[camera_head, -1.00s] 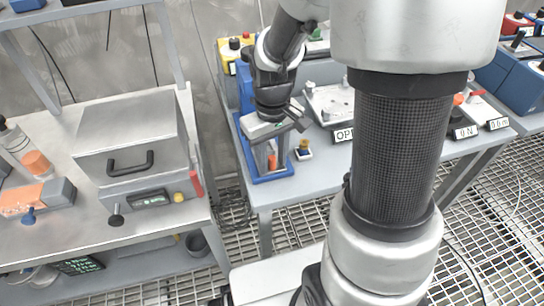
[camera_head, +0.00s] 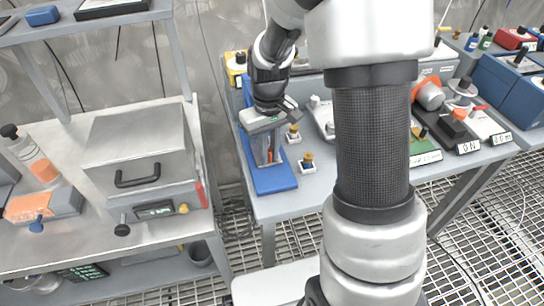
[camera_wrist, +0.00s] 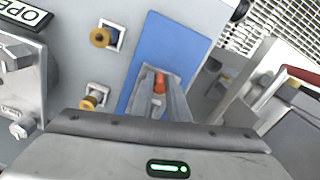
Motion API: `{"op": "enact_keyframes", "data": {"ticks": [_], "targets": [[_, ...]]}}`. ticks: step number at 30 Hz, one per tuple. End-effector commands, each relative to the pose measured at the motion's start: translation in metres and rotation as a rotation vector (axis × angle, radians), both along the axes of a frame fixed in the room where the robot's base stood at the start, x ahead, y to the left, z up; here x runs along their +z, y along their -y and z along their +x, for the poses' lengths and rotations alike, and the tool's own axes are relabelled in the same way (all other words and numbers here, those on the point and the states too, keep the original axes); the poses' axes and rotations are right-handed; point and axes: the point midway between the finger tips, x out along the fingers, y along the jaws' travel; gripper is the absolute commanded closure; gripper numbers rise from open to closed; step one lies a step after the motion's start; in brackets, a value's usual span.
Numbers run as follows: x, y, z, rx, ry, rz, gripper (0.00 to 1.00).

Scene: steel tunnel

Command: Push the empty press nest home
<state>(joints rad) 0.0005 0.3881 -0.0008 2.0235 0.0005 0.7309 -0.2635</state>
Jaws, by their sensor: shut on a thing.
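The blue press (camera_head: 274,178) stands at the left end of the middle bench, and its flat blue base also shows in the wrist view (camera_wrist: 196,45). My gripper (camera_head: 267,158) points down over this base. In the wrist view its fingers (camera_wrist: 160,92) are close together around a small orange-red piece (camera_wrist: 160,78) on the press. I cannot tell whether this piece belongs to the nest. The nest itself is largely hidden by my fingers, so its position along the base cannot be read.
Two white pads with brass-coloured knobs, one nearer (camera_head: 308,163) and one farther (camera_head: 293,134), sit just right of the press. A metal box with a black handle (camera_head: 138,175) stands on the left bench. A gap separates the benches.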

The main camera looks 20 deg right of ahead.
Motion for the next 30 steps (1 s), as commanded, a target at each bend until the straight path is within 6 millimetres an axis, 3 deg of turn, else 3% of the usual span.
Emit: {"op": "enact_keyframes", "data": {"ticks": [5, 6, 9, 20, 26, 30], "targets": [[0.001, 0.000, 0.000, 0.000, 0.002, 0.000, 1.00], [0.001, 0.000, 0.000, 0.000, 0.002, 0.000, 0.80], [0.001, 0.000, 0.000, 0.000, 0.002, 0.000, 0.66], [0.006, 0.000, 0.000, 0.000, 0.002, 0.000, 0.66], [0.040, 0.000, 0.001, 0.000, 0.006, 0.000, 0.66], [0.075, 0.000, 0.001, 0.000, 0.007, 0.000, 0.66]]}}
